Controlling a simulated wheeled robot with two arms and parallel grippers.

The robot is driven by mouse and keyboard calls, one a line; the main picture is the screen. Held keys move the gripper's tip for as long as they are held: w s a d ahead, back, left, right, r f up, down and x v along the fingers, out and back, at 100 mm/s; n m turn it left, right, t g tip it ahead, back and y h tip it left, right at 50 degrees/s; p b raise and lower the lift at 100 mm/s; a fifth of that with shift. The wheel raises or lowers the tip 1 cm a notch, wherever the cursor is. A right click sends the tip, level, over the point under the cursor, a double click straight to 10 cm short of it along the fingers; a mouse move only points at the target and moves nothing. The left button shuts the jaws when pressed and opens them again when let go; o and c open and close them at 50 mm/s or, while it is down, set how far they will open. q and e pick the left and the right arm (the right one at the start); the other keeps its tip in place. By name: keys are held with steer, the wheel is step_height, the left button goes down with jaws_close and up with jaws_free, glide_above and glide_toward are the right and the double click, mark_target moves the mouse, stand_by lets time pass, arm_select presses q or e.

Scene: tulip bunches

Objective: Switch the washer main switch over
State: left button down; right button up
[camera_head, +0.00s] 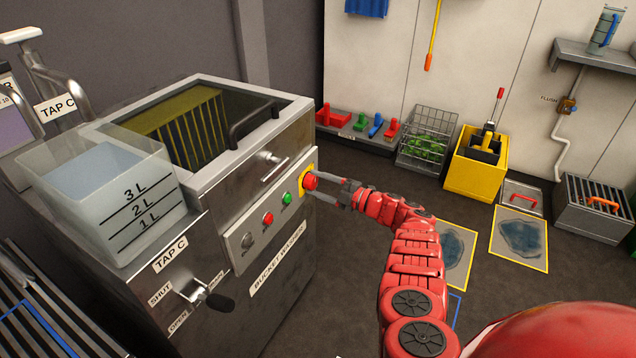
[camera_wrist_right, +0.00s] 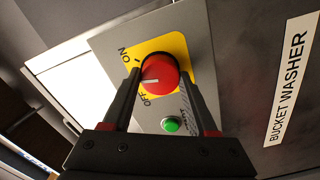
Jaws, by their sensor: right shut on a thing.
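The bucket washer (camera_head: 285,285) is a grey metal cabinet at the left of the head view. Its main switch is a round red knob (camera_head: 309,180) on a yellow plate at the right end of the button panel. In the right wrist view, the knob (camera_wrist_right: 158,79) has a white pointer line facing the side with the ON and OFF labels. I cannot tell exactly which label it points at. My right gripper (camera_head: 318,184) is shut on the knob, with one finger at each side, as the right wrist view (camera_wrist_right: 160,75) shows. My left gripper is not in view.
The panel (camera_head: 257,229) also has a green button (camera_head: 287,198), a red button (camera_head: 267,218) and a dark one (camera_head: 247,240). A clear water tank (camera_head: 150,215) and a black-handled lever (camera_head: 219,302) are on the left. The floor right of the washer is open.

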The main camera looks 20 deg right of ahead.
steer(key=m, duration=0.3)
steer(key=shift+m, duration=1.6)
steer(key=o, duration=1.4)
